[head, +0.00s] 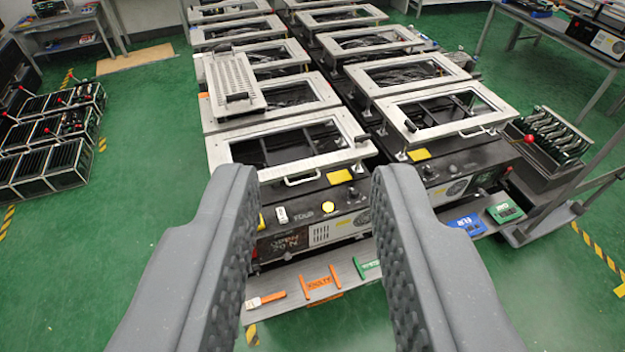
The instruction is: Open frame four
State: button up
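The front-left fixture (345,199) is a dark box with lettering on its front that seems to read "FOUR". A pale metal frame (335,160) lies roughly level across its top, with a dark opening inside. A bar handle (302,182) sticks out from the frame's front edge. My gripper (315,190) is open, its two grey ridged fingers wide apart. The fixture's front and the handle show between the fingers, and nothing is held. I see no contact with the frame. The fingers hide parts of the fixture's front corners.
A similar framed fixture (445,108) stands close on the right, with more rows behind. A slotted metal plate (233,82) lies on the frame behind. Orange and green tools (320,283) lie on the front shelf. Black racks (50,140) stand left; green floor is open at left.

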aim_at(286, 164)
jog(key=i, duration=0.95)
jog(key=u, duration=0.05)
